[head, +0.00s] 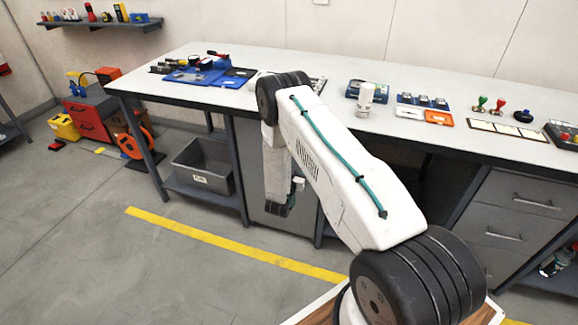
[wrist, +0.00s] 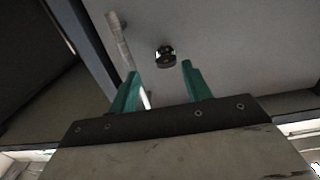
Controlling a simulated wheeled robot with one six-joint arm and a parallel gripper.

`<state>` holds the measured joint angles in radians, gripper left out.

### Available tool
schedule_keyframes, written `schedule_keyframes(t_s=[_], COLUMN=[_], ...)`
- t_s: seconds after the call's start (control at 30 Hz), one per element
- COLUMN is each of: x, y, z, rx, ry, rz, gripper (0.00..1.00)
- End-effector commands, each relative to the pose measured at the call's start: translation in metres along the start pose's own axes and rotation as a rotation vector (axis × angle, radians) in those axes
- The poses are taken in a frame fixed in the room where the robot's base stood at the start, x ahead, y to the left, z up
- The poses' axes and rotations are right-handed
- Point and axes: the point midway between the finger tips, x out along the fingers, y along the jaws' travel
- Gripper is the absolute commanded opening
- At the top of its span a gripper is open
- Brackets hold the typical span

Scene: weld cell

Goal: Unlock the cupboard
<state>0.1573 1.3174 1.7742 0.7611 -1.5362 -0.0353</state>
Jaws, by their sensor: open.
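The grey cupboard door (head: 249,165) is under the workbench, partly covered by my arm in the head view. In the wrist view the door's plain face (wrist: 245,50) fills the upper middle and right. A small dark round lock or knob (wrist: 166,56) with a bright spot sits on it, and I cannot make out its details. A pale bar handle (wrist: 122,45) runs along the door to the left of it. My gripper (wrist: 160,82) is open and empty, its two green fingers apart, with the round piece between and beyond their tips. I see no contact with it.
The workbench top (head: 330,80) overhangs the cupboard and carries tools and trays. A grey bin (head: 203,165) stands on the low shelf to the left. Drawers (head: 520,205) are to the right. The floor in front, with a yellow line (head: 215,240), is clear.

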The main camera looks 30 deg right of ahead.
Motion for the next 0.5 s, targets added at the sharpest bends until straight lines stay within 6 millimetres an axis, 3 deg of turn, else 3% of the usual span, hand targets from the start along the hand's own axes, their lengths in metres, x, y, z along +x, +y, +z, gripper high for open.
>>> schedule_keyframes(t_s=[0.23, 0.5], x=[0.029, 0.037], y=[-0.007, -0.005], z=[0.000, 0.000], rx=[0.001, 0.001], ry=[-0.001, -0.002], rz=[-0.010, -0.008], gripper=[0.48, 0.48])
